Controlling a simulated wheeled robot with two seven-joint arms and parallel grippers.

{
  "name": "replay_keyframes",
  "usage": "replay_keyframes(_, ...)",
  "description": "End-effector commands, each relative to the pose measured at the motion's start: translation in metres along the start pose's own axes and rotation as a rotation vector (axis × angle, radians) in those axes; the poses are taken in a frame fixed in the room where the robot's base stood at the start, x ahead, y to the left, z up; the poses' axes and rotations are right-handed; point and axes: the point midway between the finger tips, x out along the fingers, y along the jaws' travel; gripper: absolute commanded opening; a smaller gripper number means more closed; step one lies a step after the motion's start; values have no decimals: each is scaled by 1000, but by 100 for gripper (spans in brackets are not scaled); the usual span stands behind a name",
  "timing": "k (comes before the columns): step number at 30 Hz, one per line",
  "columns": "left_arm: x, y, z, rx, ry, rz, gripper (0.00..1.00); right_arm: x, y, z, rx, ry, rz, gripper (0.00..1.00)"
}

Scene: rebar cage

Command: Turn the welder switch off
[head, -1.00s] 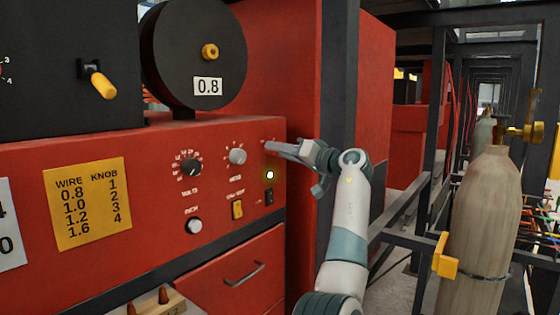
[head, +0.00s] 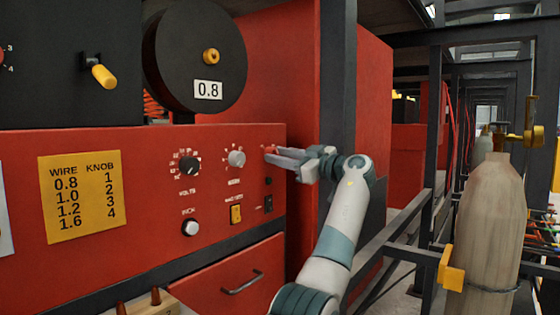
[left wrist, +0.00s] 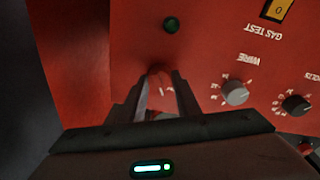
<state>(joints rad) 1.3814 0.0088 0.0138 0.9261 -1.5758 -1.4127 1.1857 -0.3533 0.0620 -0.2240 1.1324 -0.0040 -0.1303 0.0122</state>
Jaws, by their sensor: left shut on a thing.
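The red welder switch (head: 270,150) is at the upper right of the red welder panel (head: 120,142). My left gripper (head: 272,155) reaches it from the right, and its fingers are shut on it. In the left wrist view, my left gripper (left wrist: 160,88) has the red switch (left wrist: 158,74) between its fingertips, which partly hide it. The lamp (head: 268,181) below the switch is dark. It also shows in the left wrist view as a dull dark green dome (left wrist: 171,25). My right gripper is not in view.
A volts knob (head: 190,166), a grey wire knob (head: 236,158) and a yellow gas test switch (head: 236,214) share the panel. A black wire spool (head: 180,60) stands above. A gas cylinder (head: 485,230) and dark frame posts stand at the right.

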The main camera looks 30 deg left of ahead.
Motion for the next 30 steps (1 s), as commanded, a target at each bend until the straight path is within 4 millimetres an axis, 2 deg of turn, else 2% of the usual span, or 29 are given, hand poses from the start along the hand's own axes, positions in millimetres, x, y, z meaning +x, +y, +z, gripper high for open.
replay_keyframes(6, -1, 0, 1, -149, 9, -12, 7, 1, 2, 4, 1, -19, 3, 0)
replay_keyframes(12, 0, 0, 1, -228, 12, -20, 7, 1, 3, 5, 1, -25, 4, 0)
replay_keyframes(28, 0, 1, 1, -258, 14, -22, 7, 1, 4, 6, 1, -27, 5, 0)
replay_keyframes(29, -1, 1, 1, -258, 14, -22, 37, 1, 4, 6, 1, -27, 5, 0)
replay_keyframes(30, 0, 1, 1, -258, 14, -22, 47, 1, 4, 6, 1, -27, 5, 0)
